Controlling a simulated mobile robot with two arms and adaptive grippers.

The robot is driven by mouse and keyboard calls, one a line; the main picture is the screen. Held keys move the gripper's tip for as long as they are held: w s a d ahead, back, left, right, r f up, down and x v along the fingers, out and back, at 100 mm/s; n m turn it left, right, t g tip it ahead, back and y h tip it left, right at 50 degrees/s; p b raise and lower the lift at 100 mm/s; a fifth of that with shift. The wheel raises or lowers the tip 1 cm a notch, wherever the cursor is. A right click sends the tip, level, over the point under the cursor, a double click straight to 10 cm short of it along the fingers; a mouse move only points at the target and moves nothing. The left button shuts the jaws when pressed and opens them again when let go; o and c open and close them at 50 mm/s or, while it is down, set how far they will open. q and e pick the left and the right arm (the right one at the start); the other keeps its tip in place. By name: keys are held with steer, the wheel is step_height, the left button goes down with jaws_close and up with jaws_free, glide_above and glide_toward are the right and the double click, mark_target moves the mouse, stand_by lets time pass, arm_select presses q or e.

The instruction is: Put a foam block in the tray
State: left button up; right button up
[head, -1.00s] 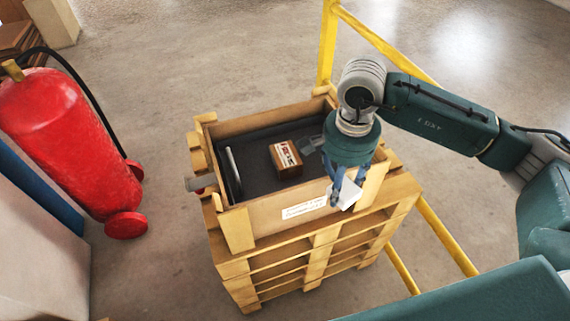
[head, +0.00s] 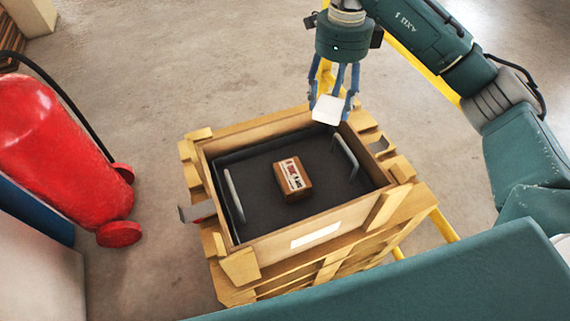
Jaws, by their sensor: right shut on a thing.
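The tray (head: 258,210) is dark with two grey upright handles and sits inside a wooden crate. My right gripper (head: 328,108) is shut on a white foam block (head: 327,110). It holds the block in the air, in the picture over the far right part of the crate; its exact height above the tray is hard to tell. A brown box with a printed label (head: 293,180) lies in the middle of the tray. My left gripper is not in view.
The wooden crate (head: 268,253) stands on pallets (head: 330,268). A yellow rail (head: 420,78) runs behind and beside it. Bare tray floor shows around the brown box.

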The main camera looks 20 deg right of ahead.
steer(key=shift+w, duration=0.25)
steer(key=shift+f, duration=0.45)
steer(key=p, duration=0.1)
glide_above(322, 160)
step_height(322, 160, down, 8)
step_height(322, 160, down, 6)
steer(key=shift+p, duration=0.65)
steer(key=shift+f, duration=0.6)
step_height(322, 160, down, 3)
steer(key=shift+f+p, duration=0.15)
steer(key=shift+p, duration=0.3)
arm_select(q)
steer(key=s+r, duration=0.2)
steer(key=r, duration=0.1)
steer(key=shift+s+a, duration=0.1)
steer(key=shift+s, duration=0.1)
arm_select(e)
steer(key=shift+w+f, duration=0.1)
